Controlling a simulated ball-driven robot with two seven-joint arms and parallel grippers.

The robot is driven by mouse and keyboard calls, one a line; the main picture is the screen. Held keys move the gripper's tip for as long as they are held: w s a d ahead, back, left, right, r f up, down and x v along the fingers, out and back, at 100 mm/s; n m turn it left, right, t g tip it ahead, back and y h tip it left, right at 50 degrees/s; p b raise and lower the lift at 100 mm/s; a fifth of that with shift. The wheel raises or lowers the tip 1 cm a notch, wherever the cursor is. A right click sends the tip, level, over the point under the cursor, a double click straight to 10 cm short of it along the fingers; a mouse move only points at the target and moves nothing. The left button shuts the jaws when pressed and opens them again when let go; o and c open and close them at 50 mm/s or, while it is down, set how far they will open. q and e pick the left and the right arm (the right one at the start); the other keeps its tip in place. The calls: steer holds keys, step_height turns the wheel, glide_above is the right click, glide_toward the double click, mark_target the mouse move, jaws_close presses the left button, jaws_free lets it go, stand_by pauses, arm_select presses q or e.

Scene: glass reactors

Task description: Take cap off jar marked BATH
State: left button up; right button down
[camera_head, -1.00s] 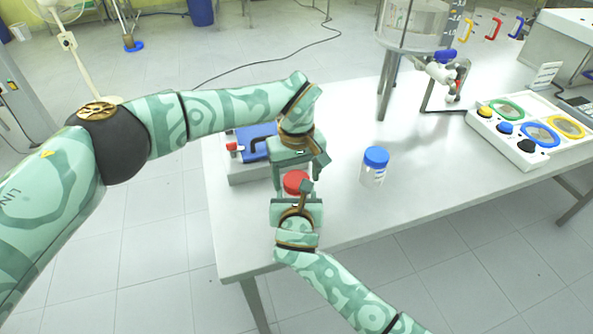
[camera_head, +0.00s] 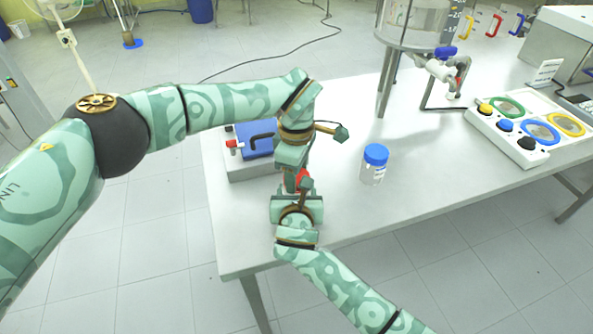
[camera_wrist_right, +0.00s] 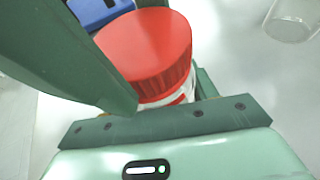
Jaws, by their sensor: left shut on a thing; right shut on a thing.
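A jar with a red cap (camera_head: 303,175) stands near the table's front left. In the right wrist view the red cap (camera_wrist_right: 148,48) is seated on the jar, above a white label with red marks (camera_wrist_right: 180,95); the lettering cannot be read. My right gripper (camera_head: 298,197) comes in from the front and is shut on the jar's body. My left gripper (camera_head: 291,180) comes down from above and is shut on the red cap, which it mostly hides in the head view.
A jar with a blue cap (camera_head: 374,163) stands to the right on the white table (camera_head: 330,212). A blue device (camera_head: 255,138) is behind left. A glass reactor (camera_head: 415,25) and a panel with coloured rings (camera_head: 530,125) are farther right. The table between is clear.

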arm_select(q)
steer(key=o, duration=1.1)
steer(key=shift+c, duration=0.2)
step_height(320, 180, up, 5)
steer(key=shift+f, duration=0.2)
steer(key=shift+c, duration=0.4)
step_height(320, 180, up, 2)
steer(key=m, duration=0.3)
steer(key=shift+w+r, duration=0.1)
steer(key=shift+r+m, duration=0.35)
steer(key=shift+m, duration=0.85)
step_height(320, 180, down, 8)
steer(key=shift+r, duration=0.25)
